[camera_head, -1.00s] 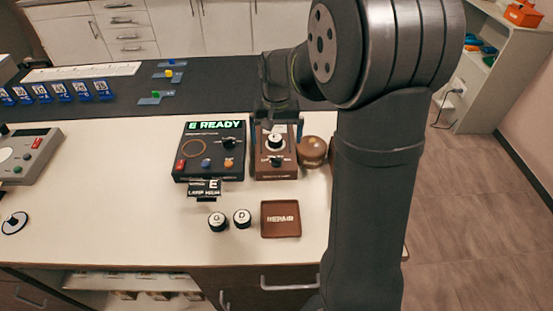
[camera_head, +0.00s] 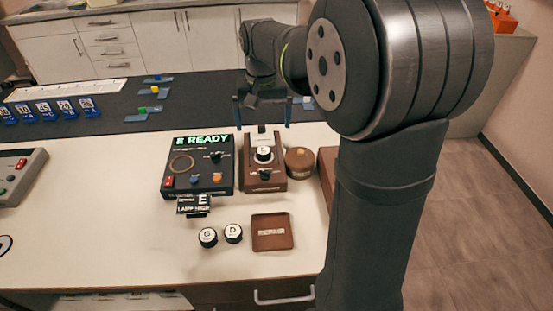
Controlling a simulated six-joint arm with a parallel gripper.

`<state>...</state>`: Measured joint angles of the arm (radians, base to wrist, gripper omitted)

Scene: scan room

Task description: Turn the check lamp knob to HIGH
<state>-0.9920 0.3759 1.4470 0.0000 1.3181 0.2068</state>
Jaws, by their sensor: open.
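The brown box (camera_head: 282,184) stands right of centre on the bench. It has a white-topped round piece (camera_head: 264,153) and a small dark knob (camera_head: 265,174) at its front; the knob's setting is too small to read. A dark console (camera_head: 200,184) beside it has a lit "E READY" display (camera_head: 202,140) and a black knob (camera_head: 215,156). A small sign (camera_head: 194,204) in front shows "E" and appears to read "LAMP HIGH". My gripper (camera_head: 263,113) is open and empty, its two fingers apart above the brown box's back end.
A brown round-topped object (camera_head: 300,161) stands just right of the brown box. Two lettered black-and-white pucks (camera_head: 208,237) and a brown "REPAIR" tray (camera_head: 273,243) lie in front. Blue tags (camera_head: 42,110) line the dark mat at left.

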